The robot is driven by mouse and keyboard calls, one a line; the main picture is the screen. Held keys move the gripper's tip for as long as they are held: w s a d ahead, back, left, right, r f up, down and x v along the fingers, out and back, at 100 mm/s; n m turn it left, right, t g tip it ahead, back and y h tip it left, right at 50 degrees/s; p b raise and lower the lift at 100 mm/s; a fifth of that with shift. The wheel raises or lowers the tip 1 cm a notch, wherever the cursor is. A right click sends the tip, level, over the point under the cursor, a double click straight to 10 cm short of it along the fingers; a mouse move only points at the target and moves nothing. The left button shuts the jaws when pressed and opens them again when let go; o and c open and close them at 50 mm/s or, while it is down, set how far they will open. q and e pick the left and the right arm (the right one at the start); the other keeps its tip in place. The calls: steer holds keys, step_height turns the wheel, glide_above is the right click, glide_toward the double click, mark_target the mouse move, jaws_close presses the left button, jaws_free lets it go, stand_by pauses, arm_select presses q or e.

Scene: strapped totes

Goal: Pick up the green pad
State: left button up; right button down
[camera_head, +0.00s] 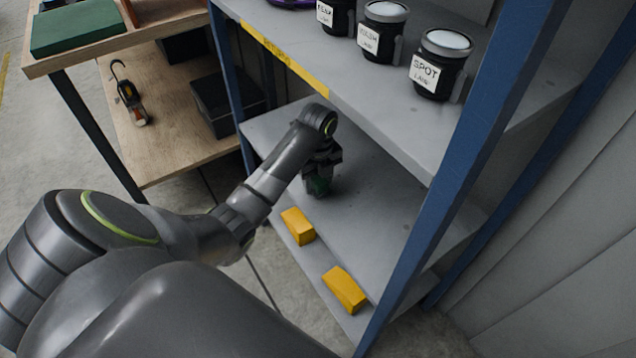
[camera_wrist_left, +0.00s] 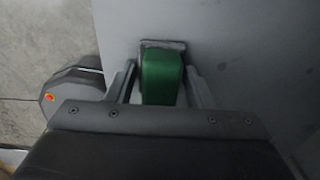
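The green pad (camera_wrist_left: 160,78) is a small rounded green block in the left wrist view, with a dark edge behind it. It sits between the two fingers of my left gripper (camera_wrist_left: 160,84), and narrow gaps show on both sides, so the gripper looks open around it. In the head view, my left gripper (camera_head: 320,172) points down over the lower grey shelf, and the dark green pad (camera_head: 318,186) shows under it, partly hidden. My right gripper is not in view.
Two yellow blocks (camera_head: 298,226) (camera_head: 344,289) lie along the lower shelf's front edge. The upper shelf (camera_head: 400,120) holds several black labelled jars (camera_head: 441,68). Blue posts (camera_head: 470,150) frame the rack. A wooden bench (camera_head: 160,150) with a larger green block (camera_head: 78,26) stands at left.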

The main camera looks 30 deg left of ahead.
mark_target(318, 177)
arm_select(q)
steer(key=c, duration=0.5)
steer(key=shift+r, duration=0.15)
steer(key=shift+r, duration=0.55)
step_height(318, 177, up, 3)
steer(key=shift+f+p, duration=0.2)
steer(key=shift+p, duration=0.2)
steer(key=s+a, duration=0.2)
steer(key=s, duration=0.3)
steer(key=s+a+p, duration=0.1)
steer(key=s+a, duration=0.1)
steer(key=s, duration=0.4)
steer(key=s+a, duration=0.3)
steer(key=s, duration=0.2)
steer(key=shift+s+f+p, duration=0.2)
steer(key=shift+s+p, duration=0.1)
steer(key=shift+p, duration=0.05)
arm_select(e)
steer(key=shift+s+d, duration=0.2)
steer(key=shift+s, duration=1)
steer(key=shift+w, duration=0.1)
